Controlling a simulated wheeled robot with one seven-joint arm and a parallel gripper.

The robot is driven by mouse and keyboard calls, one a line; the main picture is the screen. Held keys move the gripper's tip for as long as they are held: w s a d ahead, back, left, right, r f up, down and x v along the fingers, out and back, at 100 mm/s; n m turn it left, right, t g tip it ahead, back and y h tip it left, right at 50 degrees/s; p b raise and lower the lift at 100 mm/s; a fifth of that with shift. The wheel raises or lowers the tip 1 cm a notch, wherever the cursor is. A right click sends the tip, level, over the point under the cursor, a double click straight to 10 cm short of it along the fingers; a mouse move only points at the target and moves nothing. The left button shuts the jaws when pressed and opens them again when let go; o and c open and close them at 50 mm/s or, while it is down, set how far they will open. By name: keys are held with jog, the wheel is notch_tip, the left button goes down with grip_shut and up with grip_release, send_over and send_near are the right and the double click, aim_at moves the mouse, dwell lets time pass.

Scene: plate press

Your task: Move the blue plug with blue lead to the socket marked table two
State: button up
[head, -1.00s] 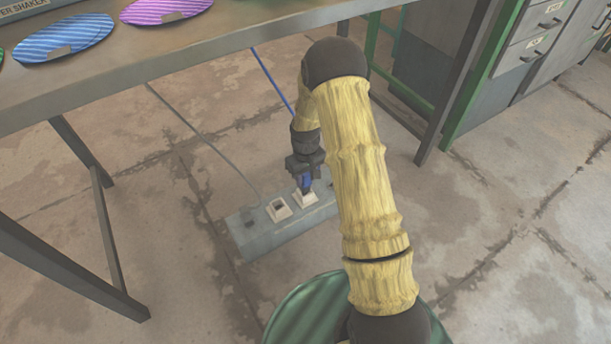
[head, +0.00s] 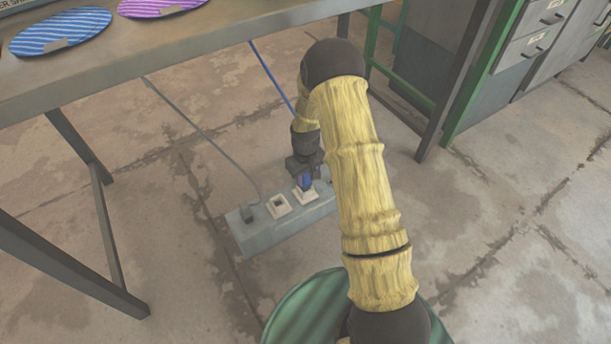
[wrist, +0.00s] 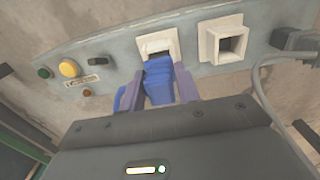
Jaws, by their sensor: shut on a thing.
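My gripper (head: 304,172) is shut on the blue plug (wrist: 158,82), which also shows in the head view (head: 304,182). The blue lead (head: 272,78) runs up from behind my arm to the bench edge. The plug is at a white-framed socket (wrist: 153,42) of the grey socket strip (head: 268,238). Part of that socket's dark opening shows past the plug in the wrist view, and I cannot tell whether the plug has entered it. A second white-framed socket (wrist: 226,42) beside it is empty. No table marking is readable.
A dark plug (head: 248,212) with a grey lead (head: 190,122) sits at the strip's left end. The strip's other end has a yellow button (wrist: 69,68), a green button (wrist: 44,73) and a small label. The bench (head: 190,60) overhangs behind. A green round object (head: 290,305) is in front.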

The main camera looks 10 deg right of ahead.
jog(key=shift+f, duration=0.7)
jog(key=o, duration=1.1)
notch_tip(320, 180, up, 8)
jog(key=p, duration=0.4)
jog(key=shift+f, duration=0.25)
